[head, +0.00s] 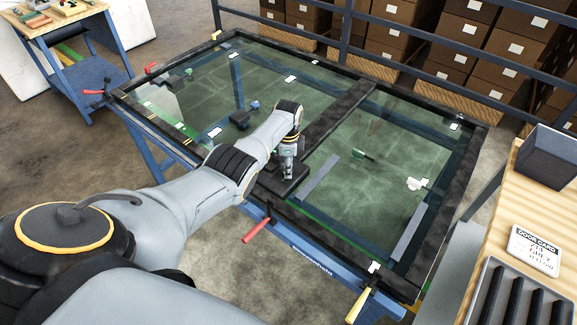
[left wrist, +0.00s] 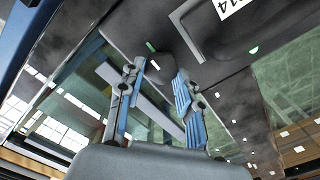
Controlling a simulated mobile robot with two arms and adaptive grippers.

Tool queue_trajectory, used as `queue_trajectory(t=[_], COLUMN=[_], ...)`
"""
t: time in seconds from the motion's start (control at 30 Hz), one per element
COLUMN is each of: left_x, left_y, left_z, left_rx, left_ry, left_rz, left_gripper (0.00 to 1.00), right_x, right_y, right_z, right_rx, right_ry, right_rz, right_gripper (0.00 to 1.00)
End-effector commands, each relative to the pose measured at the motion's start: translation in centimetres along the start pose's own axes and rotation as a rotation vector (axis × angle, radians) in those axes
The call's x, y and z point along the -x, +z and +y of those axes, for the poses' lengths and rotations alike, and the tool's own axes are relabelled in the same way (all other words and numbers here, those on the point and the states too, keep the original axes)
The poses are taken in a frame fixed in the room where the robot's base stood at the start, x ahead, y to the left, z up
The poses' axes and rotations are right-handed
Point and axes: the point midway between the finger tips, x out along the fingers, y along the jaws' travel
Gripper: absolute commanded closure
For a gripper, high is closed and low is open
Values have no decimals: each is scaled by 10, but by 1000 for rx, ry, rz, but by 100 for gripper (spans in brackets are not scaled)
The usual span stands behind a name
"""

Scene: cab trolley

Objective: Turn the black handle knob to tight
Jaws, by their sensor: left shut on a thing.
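My left gripper (head: 288,176) points down at the near edge of the glazed black door frame (head: 335,107), where the middle bar meets it. A dark block (head: 268,186) sits there under the fingers. In the left wrist view, the two blue-padded fingers (left wrist: 160,72) are apart, closed on the black handle knob (left wrist: 158,58) between their tips. The knob is dark against dark, so its outline and turn angle are hard to tell. In the head view the gripper hides it. My right gripper is in neither view.
The door lies on a blue trolley (head: 300,248) with a red-gripped lever (head: 256,230) and a yellow-handled one (head: 357,305) at the near side. A wooden bench with a door card (head: 533,250) stands right. Shelved boxes and a rail are behind.

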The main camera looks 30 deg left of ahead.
Motion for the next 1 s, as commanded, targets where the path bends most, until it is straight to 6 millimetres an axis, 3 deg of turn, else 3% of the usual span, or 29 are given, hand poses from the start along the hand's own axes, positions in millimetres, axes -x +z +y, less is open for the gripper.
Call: queue_trajectory(t=[0.2,0.23,0.33,0.73,0.87,1.0], left_x=[-2,-2,-2,4,16,41], left_y=[1,1,1,0,0,0], left_z=[2,2,1,-1,-1,-2], left_rx=[-2,-2,-2,0,-1,0], left_ry=[4,4,3,-2,-3,-5], left_rz=[-3,-3,-2,0,0,0], left_gripper=[97,61,42,42,42,42], right_x=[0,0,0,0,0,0], right_y=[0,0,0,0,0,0], right_z=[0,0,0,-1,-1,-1], right_rx=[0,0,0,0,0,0], right_ry=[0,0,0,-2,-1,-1], right_rz=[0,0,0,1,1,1], right_gripper=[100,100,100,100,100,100])
